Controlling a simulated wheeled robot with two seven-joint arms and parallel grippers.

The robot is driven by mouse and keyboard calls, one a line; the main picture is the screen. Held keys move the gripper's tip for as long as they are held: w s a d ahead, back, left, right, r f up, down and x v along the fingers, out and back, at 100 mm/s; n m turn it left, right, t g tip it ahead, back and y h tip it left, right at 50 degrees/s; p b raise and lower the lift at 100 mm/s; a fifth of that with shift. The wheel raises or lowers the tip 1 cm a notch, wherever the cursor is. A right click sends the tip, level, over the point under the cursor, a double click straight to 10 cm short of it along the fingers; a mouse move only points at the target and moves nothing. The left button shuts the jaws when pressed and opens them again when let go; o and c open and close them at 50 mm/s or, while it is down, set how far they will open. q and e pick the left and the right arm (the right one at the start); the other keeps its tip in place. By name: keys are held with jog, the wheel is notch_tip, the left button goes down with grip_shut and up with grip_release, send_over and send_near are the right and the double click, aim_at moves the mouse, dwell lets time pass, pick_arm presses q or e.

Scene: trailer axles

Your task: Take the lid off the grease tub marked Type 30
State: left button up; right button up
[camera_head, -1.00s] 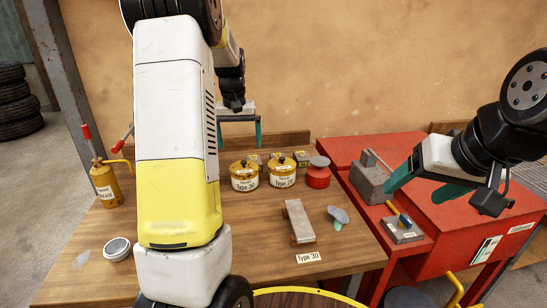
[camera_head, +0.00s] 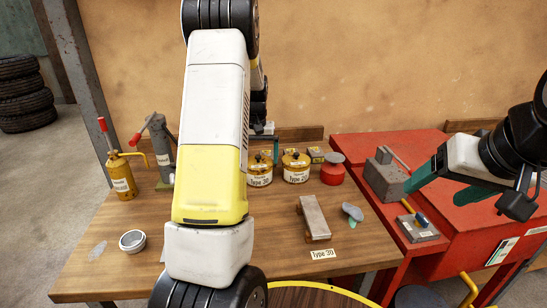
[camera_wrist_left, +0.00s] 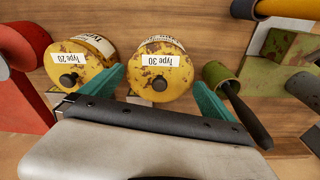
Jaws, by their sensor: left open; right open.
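The Type 30 grease tub (camera_head: 260,180) is the left of two mustard-yellow tubs at the back of the wooden bench. In the head view my arm partly hides this gripper (camera_head: 267,142). My right gripper (camera_head: 432,190) is open and empty over the red bench.
A red lidded pot (camera_head: 332,174) stands right of the tubs. An oil can (camera_head: 121,180) and a grey-green tool (camera_head: 163,150) stand left. A block (camera_head: 315,218), a Type 30 card (camera_head: 323,254) and a round tin (camera_head: 132,241) lie forward. A vise (camera_head: 383,182) is on the red bench.

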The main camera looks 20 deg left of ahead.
pick_arm(q)
jog(key=c, duration=1.1)
jog(key=shift+o, duration=0.2)
jog(key=shift+r, duration=0.1)
